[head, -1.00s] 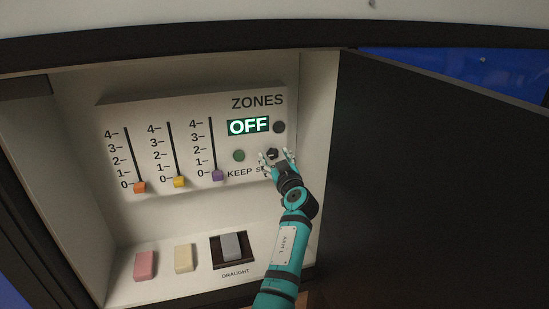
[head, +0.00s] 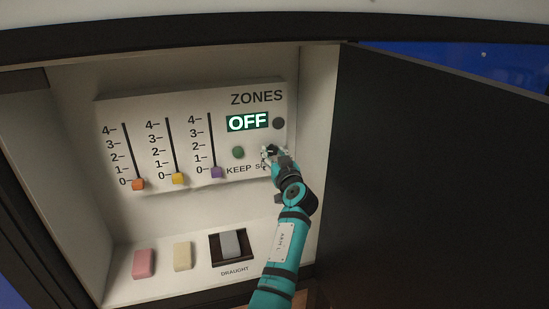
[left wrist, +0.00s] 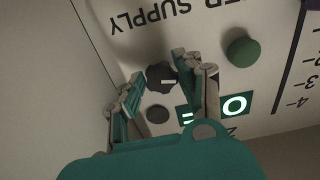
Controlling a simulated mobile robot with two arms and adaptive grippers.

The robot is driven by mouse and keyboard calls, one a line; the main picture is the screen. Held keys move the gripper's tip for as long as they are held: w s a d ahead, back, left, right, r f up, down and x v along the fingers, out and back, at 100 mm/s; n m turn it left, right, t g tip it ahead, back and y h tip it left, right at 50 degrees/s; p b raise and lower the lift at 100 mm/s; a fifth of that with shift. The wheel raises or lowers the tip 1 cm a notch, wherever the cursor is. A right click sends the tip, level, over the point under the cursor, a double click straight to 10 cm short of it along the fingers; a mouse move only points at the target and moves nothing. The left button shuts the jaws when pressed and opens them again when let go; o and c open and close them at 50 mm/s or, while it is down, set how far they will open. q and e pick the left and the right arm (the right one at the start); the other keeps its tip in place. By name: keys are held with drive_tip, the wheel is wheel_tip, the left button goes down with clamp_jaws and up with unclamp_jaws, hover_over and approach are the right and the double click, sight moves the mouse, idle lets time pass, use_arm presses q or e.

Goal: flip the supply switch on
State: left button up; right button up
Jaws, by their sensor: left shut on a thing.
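The supply switch is a dark round knob (left wrist: 160,77) with a white mark, on the panel beside the upside-down SUPPLY lettering in the left wrist view. In the head view the knob (head: 272,150) is partly hidden by my fingers. My left gripper (head: 270,157) is shut on the knob, with its fingers on either side of it, as the left wrist view also shows (left wrist: 166,88). The green-lit display (head: 248,122) above reads OFF. My right gripper is not in view.
A green button (head: 238,152) and a dark round button (head: 278,123) sit close by. Three sliders, one with an orange handle (head: 138,184), are at 0. Pink (head: 144,264) and cream (head: 182,256) blocks and a grey DRAUGHT rocker (head: 231,243) are below. The dark door (head: 430,180) stands open at right.

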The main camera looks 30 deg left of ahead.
use_arm(q)
drive_tip(key=m, duration=0.3)
drive_tip(key=shift+a+r+m, duration=0.1)
drive_tip(key=shift+r+m, duration=0.05)
drive_tip(key=shift+m, duration=0.15)
drive_tip(key=m, duration=0.3)
drive_tip(key=shift+s+r+m, duration=0.1)
drive_tip(key=shift+r+m, duration=0.05)
drive_tip(key=shift+m, duration=0.15)
drive_tip(key=m+p, duration=0.1)
drive_tip(key=m, duration=0.2)
drive_tip(key=shift+r+m, duration=0.1)
drive_tip(key=shift+m, duration=0.3)
drive_tip(key=shift+m+p, duration=1.25)
drive_tip(key=shift+m, duration=0.85)
drive_tip(key=o, duration=1.1)
drive_tip(key=shift+o, duration=0.2)
drive_tip(key=shift+f, duration=0.2)
